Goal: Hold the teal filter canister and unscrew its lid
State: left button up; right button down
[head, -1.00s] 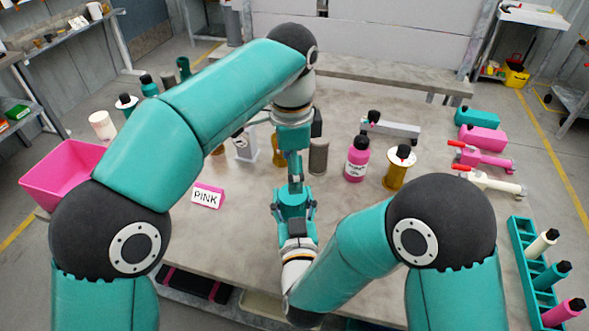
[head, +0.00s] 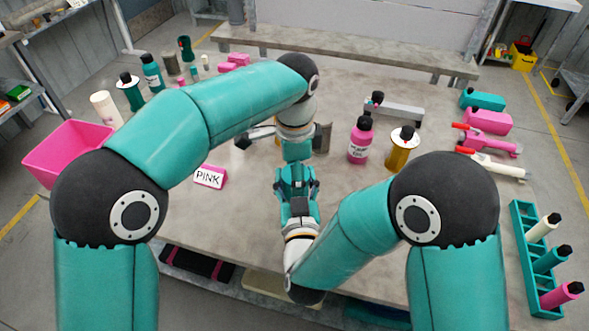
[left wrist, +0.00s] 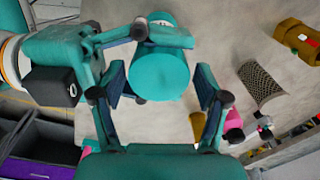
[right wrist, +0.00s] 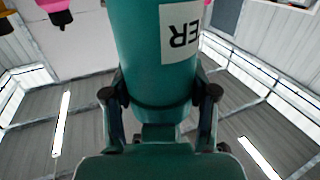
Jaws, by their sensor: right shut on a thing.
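The teal filter canister (right wrist: 160,60) fills the middle of the right wrist view, with part of a white label ending in "ER". My right gripper (right wrist: 161,95) is shut on its body. In the left wrist view the round teal lid end (left wrist: 158,78) faces the camera. My left gripper (left wrist: 160,98) is open, its fingers either side of the lid with a visible gap on the right. In the head view my left gripper (head: 297,152) is just above my right gripper (head: 297,182); the canister is mostly hidden there by my arms.
A pink sign (head: 209,176) and pink bin (head: 68,153) are to the left. A pink bottle (head: 360,140), gold canister (head: 402,148) and mesh cylinder (head: 322,138) stand to the right. A teal rack (head: 525,245) holds bottles at far right. The table's front middle is clear.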

pick_arm(q)
jog(key=c, duration=0.9)
jog(key=shift+n, duration=1.7)
jog(key=o, duration=1.3)
jog(key=shift+r, duration=0.1)
